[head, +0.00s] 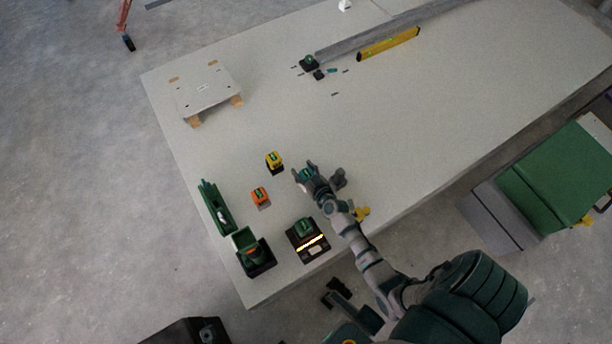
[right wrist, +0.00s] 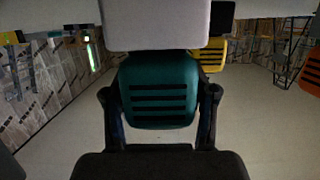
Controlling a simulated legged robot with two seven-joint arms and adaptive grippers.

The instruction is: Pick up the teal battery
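The teal battery (right wrist: 160,92) stands upright between the fingers of my right gripper (right wrist: 160,100) in the right wrist view, its dark slots facing me. One finger is at each side of it, very close; I cannot tell whether they press on it. In the head view my right gripper (head: 304,170) is over the table with teal showing between its fingers. A dark shape below the table's near edge looks like my left gripper (head: 337,292); its fingers are unclear.
The yellow battery (head: 275,161) and orange battery (head: 261,196) stand left of my right gripper on the table (head: 400,110). A dark device with a lit strip (head: 312,243), a green tool (head: 216,208) and a green-and-black unit (head: 253,255) are nearer.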

